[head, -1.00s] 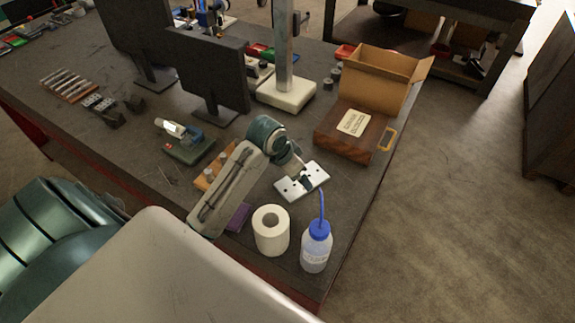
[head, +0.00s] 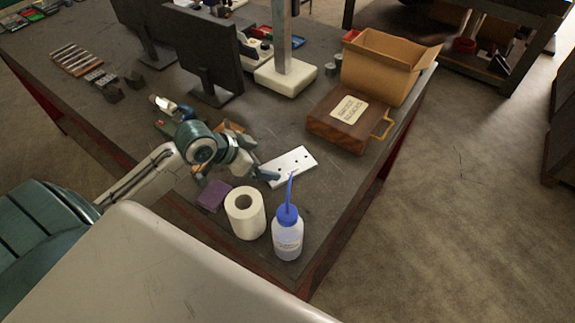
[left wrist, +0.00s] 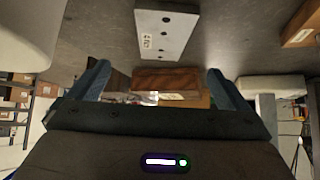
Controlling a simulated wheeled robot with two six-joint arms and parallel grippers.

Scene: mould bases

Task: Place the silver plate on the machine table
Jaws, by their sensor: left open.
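The silver plate (head: 294,163) is a flat, light rectangle with several dark holes, lying on the dark bench near its right edge. My left gripper (head: 266,175) is open at the plate's left end; its fingertips overlap that end in the head view. In the left wrist view the plate (left wrist: 167,32) lies beyond the open fingers (left wrist: 160,82), apart from them, with nothing between them. It has a small label there. I cannot identify the machine table for certain. My right gripper is not in view.
A paper roll (head: 245,214) and a blue-capped wash bottle (head: 288,236) stand just in front of the plate. A purple block (head: 214,195) lies left of the roll. Behind are a wooden case (head: 338,125), a cardboard box (head: 385,70) and a column on a white base (head: 287,78).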

